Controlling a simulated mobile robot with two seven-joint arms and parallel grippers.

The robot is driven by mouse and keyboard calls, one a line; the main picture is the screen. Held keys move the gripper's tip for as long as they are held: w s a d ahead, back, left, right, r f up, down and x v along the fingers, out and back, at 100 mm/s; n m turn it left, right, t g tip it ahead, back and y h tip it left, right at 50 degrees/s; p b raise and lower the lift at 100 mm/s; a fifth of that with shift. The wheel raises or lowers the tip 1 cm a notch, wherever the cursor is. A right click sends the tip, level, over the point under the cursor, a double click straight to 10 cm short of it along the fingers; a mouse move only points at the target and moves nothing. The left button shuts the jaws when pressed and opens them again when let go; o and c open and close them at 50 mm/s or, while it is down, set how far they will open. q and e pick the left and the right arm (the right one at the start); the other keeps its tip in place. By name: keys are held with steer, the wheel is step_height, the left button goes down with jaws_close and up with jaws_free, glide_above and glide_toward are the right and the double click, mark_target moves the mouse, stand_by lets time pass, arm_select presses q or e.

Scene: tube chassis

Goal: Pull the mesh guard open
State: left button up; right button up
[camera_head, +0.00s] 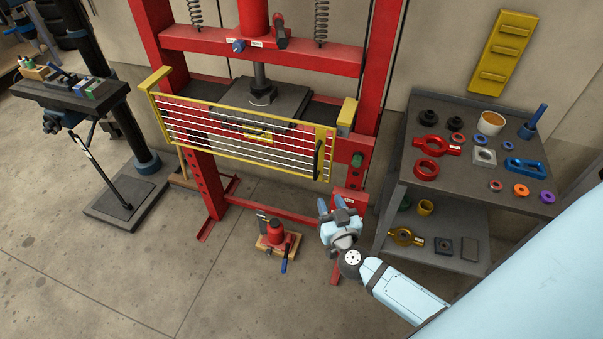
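The mesh guard (240,134) is a yellow frame with pale horizontal bars across the front of the red press (372,75). Its left end is by a yellow bracket on the left post. A black upright handle (317,160) is on its right end, near a yellow block (347,114) on the right post. I cannot tell whether the guard sits fully shut. My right gripper (331,203) is below and slightly right of the handle, apart from it. Its two blue fingers are spread, with nothing seen between them. My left gripper is out of view.
A grey two-tier cart (399,181) with rings and parts is at the right. A drill press (70,96) stands at the left. The front floor is clear.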

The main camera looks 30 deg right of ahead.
mark_target(316, 168)
steer(key=x, duration=1.4)
steer(key=shift+s+d+b, duration=0.1)
steer(key=shift+d+b, duration=0.1)
steer(key=shift+b, duration=0.15)
steer(key=shift+c, duration=0.3)
jaws_close()
